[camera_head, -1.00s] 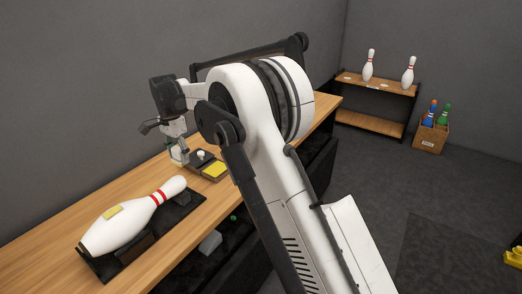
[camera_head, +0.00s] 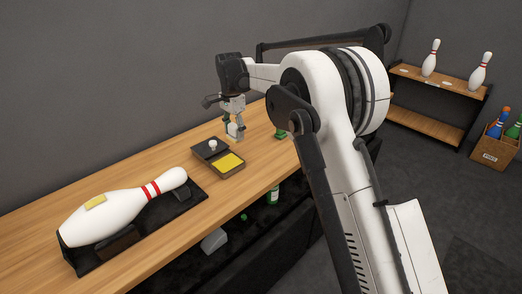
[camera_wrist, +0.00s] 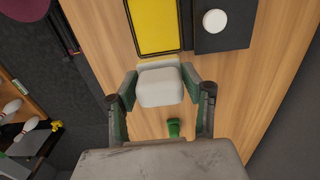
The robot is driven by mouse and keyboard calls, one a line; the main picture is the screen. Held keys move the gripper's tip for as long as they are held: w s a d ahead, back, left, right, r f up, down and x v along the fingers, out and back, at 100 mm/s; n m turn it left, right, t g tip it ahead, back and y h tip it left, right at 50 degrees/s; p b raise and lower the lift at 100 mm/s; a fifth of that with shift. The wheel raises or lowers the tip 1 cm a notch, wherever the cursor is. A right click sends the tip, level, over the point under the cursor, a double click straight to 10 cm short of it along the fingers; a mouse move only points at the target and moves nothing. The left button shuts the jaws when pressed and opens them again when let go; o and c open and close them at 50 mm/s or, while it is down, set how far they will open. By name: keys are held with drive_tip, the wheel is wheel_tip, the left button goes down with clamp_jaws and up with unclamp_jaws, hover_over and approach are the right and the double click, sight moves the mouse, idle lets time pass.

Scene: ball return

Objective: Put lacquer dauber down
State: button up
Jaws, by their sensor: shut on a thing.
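My gripper (camera_head: 236,134) points down over the wooden bench, just right of the dark tray. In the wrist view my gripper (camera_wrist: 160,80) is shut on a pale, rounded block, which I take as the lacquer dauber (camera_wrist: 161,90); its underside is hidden. The dark tray (camera_head: 206,158) has a yellow pad (camera_head: 229,162) and a section with a white knob (camera_head: 213,145). In the wrist view the yellow pad (camera_wrist: 154,24) and white knob (camera_wrist: 214,21) lie beyond the dauber. I cannot tell whether the dauber touches the bench.
A white bowling pin (camera_head: 110,215) with red bands and a yellow patch lies in a black cradle (camera_head: 190,194) on the bench (camera_head: 30,235). A small green object (camera_head: 281,134) stands right of my gripper. A pin shelf (camera_head: 425,95) is at the far right.

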drive_tip(key=shift+d, duration=0.1)
hover_over(259, 150)
wheel_tip(259, 150, down, 7)
drive_tip(key=shift+r+p, duration=0.1)
drive_tip(key=shift+p, duration=0.25)
drive_tip(key=shift+w+f, duration=0.1)
drive_tip(key=shift+f, duration=1.8)
drive_tip(key=shift+f+b, duration=0.3)
drive_tip(key=o, duration=1)
drive_tip(key=shift+r+p, duration=0.2)
drive_tip(key=shift+p, duration=0.25)
wheel_tip(259, 150, up, 14)
drive_tip(key=shift+w+d+f, duration=0.15)
drive_tip(key=shift+w+f, duration=0.05)
drive_tip(key=shift+w, duration=0.1)
